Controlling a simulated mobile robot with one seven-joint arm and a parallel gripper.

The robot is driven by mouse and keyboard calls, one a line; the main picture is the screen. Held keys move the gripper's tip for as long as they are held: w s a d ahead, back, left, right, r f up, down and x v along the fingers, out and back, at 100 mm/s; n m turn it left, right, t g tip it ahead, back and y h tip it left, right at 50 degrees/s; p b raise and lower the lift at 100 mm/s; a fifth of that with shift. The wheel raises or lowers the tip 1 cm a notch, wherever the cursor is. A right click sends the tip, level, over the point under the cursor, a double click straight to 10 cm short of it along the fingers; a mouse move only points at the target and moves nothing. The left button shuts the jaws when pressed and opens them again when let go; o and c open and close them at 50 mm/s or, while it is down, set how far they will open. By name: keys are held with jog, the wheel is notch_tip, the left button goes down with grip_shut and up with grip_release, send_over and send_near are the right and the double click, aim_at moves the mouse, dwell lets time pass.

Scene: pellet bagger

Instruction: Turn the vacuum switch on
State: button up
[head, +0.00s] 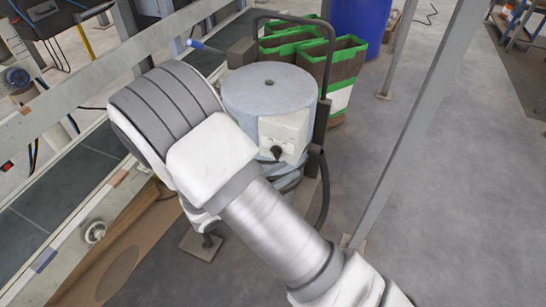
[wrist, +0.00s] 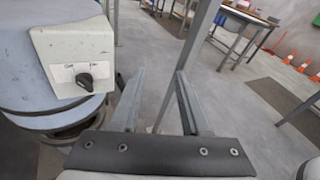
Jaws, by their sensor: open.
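The vacuum (head: 268,88) is a round blue-grey drum with a pale switch box (head: 290,130) on its side. A black rotary switch (head: 277,152) sits on the box's front. In the wrist view the switch (wrist: 86,82) is at the left, below a white label (wrist: 80,70) with two small words. I cannot tell for certain which word the knob points to. My gripper (wrist: 160,73) is open and empty, to the right of the switch in the wrist view and apart from it. In the head view my arm hides the gripper.
A dark handle frame (head: 329,60) rises beside the vacuum. Green-edged brown bags (head: 345,65) and a blue barrel (head: 362,25) stand behind. A grey post (head: 425,110) stands to the right. A conveyor rail (head: 75,240) runs along the left.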

aim_at(274, 156)
jog(key=a+f+n+t+y+b, duration=0.2)
jog(key=a+f+n+t+y, duration=0.4)
jog(key=a+f+n, duration=0.5)
jog(key=shift+m, duration=0.5)
jog(key=b+x, duration=0.1)
jog(key=x, duration=0.4)
jog(key=d+b+x, duration=0.1)
jog(key=x, duration=0.5)
jog(key=d+f+b+x, duration=0.1)
jog(key=x, duration=0.5)
jog(key=shift+s+b, duration=0.3)
jog(key=shift+s, duration=0.05)
grip_shut()
